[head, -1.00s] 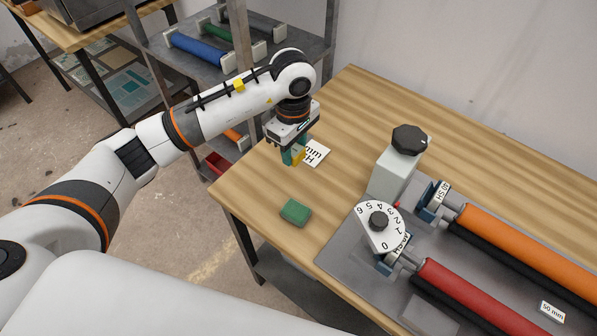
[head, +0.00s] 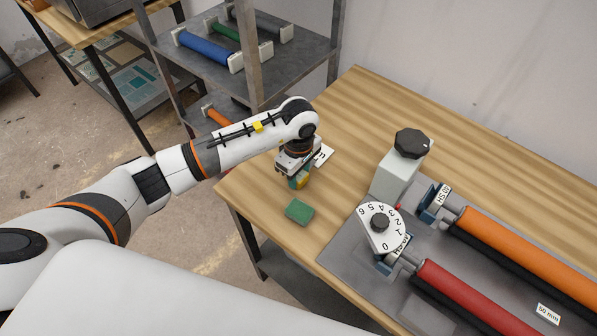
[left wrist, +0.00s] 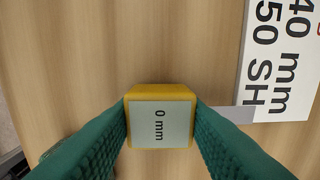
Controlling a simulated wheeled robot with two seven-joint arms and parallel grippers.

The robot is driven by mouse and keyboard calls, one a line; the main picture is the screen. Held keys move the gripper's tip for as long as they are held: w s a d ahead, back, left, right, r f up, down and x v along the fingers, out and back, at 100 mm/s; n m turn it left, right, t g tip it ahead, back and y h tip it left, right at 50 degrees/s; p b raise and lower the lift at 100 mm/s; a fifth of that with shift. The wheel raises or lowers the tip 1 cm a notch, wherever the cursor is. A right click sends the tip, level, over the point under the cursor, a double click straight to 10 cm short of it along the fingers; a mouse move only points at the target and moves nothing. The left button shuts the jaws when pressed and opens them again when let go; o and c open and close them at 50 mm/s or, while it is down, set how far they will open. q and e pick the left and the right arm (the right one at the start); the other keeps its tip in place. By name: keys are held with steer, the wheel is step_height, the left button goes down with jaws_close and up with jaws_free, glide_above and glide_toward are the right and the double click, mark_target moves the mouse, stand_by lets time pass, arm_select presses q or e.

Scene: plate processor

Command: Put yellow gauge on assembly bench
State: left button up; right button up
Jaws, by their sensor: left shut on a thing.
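My left gripper (head: 299,183) is over the near left part of the wooden bench (head: 345,110), between a white card and a green block. In the left wrist view its green padded fingers (left wrist: 160,118) are shut on the yellow gauge (left wrist: 160,90), one on each side. The gauge is a small yellow block with a pale face marked "0 mm". In the head view the gauge is mostly hidden by the fingers. I cannot tell whether it touches the bench top. My right gripper is not in view.
The green block (head: 299,211) lies just in front of the gripper. The white printed card (head: 324,156) lies behind it and also shows in the left wrist view (left wrist: 278,60). A grey machine with a dial (head: 381,224), orange roller (head: 520,245) and red roller (head: 465,295) fills the right.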

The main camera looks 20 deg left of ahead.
arm_select(q)
steer(key=o, duration=1)
steer(key=shift+f, duration=0.1)
step_height(320, 180, up, 12)
steer(key=shift+r+b, duration=0.2)
steer(key=shift+b, duration=1.05)
steer(key=shift+f, duration=0.1)
